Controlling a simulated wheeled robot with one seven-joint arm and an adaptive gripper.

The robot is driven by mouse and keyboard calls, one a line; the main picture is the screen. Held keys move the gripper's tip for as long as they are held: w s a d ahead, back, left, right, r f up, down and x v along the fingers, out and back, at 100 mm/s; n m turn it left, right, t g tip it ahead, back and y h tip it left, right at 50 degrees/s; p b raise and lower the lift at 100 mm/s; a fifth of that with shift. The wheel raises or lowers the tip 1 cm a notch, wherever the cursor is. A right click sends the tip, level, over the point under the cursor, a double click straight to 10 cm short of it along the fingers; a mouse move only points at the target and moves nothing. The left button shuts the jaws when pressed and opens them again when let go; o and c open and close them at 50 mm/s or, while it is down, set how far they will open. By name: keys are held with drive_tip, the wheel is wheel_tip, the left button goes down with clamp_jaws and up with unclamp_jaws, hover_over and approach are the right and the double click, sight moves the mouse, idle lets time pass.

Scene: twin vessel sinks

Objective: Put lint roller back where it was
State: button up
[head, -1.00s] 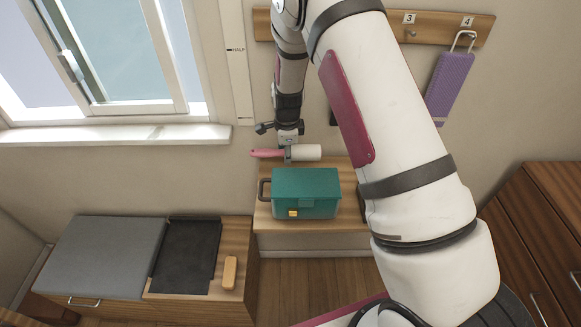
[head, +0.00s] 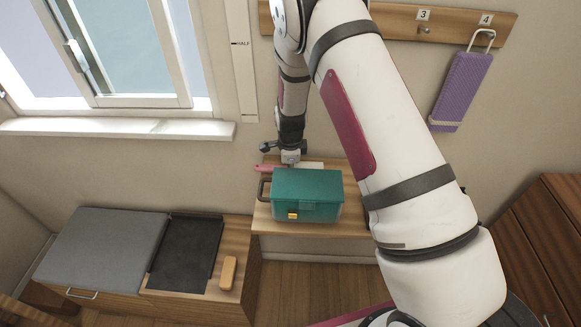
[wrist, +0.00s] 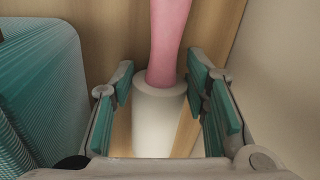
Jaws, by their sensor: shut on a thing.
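The lint roller has a pink handle (head: 269,168) and a white roll (head: 313,165). My gripper (head: 290,162) is shut on it, low behind the teal box (head: 307,190), close to the wall. In the head view the box hides part of the roller's lower side. In the wrist view the white roll (wrist: 160,125) lies between the teal finger pads of my gripper (wrist: 165,95), and the pink handle (wrist: 171,35) points toward the top. I cannot tell whether the roller touches the wooden surface (head: 270,228).
The teal box also stands close on the left in the wrist view (wrist: 45,95). A hook rail (head: 400,18) holds a purple brush-like item (head: 462,92). A bench at left bears a grey cushion (head: 105,245), a black tray (head: 184,255) and a tan block (head: 228,272).

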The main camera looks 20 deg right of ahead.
drive_tip(key=o, duration=1.2)
drive_tip(key=shift+f, duration=0.1)
drive_tip(key=p+v, duration=0.2)
drive_tip(key=v, duration=0.6)
drive_tip(key=shift+w+p, duration=0.1)
drive_tip(key=shift+p, duration=0.2)
drive_tip(key=s+r+n+t+y, duration=0.1)
drive_tip(key=s+r+n, duration=0.45)
drive_tip(key=r, duration=0.75)
drive_tip(key=s+r+n, duration=0.4)
drive_tip(key=s+r, duration=0.3)
drive_tip(key=r, duration=0.7)
drive_tip(key=s+d+r+n, duration=0.1)
drive_tip(key=s+r+n, duration=0.1)
drive_tip(key=s, duration=0.5)
drive_tip(key=s+d+r+n+t, duration=0.1)
drive_tip(key=s+r+n, duration=0.2)
drive_tip(key=s+n, duration=0.2)
drive_tip(key=s+d+r+n+t, duration=0.1)
drive_tip(key=s+r+n, duration=0.1)
drive_tip(key=s, duration=0.9)
drive_tip(key=shift+r+n, duration=0.3)
drive_tip(key=shift+n, duration=0.55)
